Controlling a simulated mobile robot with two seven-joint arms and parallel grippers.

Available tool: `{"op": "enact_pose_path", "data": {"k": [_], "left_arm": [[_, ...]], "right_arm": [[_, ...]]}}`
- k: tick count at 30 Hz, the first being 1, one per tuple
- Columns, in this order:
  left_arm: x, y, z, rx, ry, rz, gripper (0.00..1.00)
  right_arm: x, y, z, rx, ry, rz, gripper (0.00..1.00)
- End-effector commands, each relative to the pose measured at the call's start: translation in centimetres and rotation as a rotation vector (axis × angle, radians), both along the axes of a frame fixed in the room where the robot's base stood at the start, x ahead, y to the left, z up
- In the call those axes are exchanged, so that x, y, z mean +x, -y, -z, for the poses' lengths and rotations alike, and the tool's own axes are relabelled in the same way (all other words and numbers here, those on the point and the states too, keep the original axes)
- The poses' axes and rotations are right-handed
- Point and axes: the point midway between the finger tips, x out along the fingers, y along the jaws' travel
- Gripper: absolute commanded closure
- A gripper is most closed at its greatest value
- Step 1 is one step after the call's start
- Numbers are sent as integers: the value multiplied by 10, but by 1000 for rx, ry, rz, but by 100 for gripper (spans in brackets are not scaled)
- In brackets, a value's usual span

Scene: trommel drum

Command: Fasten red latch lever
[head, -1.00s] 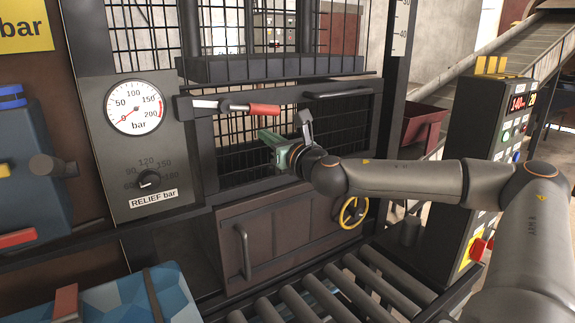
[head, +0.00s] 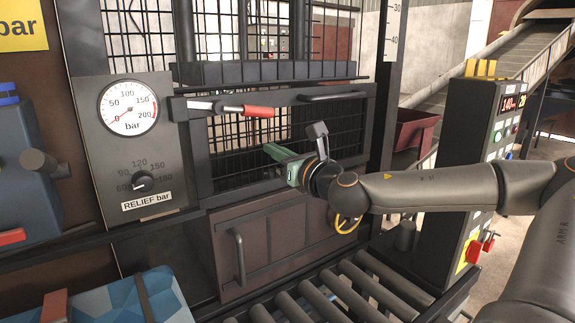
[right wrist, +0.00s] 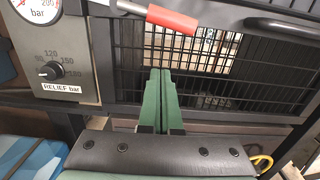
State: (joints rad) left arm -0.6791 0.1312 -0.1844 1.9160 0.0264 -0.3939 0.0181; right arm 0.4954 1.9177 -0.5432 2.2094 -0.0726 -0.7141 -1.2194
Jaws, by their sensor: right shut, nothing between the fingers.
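The red latch lever (head: 257,111) has a red grip on a metal arm. It lies nearly level across the upper left part of the dark mesh gate, beside the gauge panel. Its red grip also shows at the top of the right wrist view (right wrist: 172,19). My right gripper (head: 266,148), with green fingers, is below the red grip and apart from it. In the right wrist view its two fingers (right wrist: 160,74) are together with nothing between them, in front of the mesh. My left gripper is not in view.
A pressure gauge (head: 128,107) and a relief knob (head: 142,180) sit on the grey panel at left. A black bar handle (head: 331,96) is on the gate's right. Rollers (head: 345,285) and a yellow handwheel (head: 347,224) lie below. A control box (head: 485,150) stands at right.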

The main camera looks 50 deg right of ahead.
Motion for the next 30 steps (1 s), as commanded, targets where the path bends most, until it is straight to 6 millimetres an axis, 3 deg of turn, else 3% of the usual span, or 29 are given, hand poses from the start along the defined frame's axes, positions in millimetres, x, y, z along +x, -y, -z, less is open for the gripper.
{"op": "enact_pose_path", "data": {"k": [6,12,30], "left_arm": [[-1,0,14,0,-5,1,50],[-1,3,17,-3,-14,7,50],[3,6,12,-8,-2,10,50]], "right_arm": [[-28,-7,2,-4,2,1,100],[-42,-11,2,0,2,0,100],[-44,-11,2,1,1,0,100]]}}
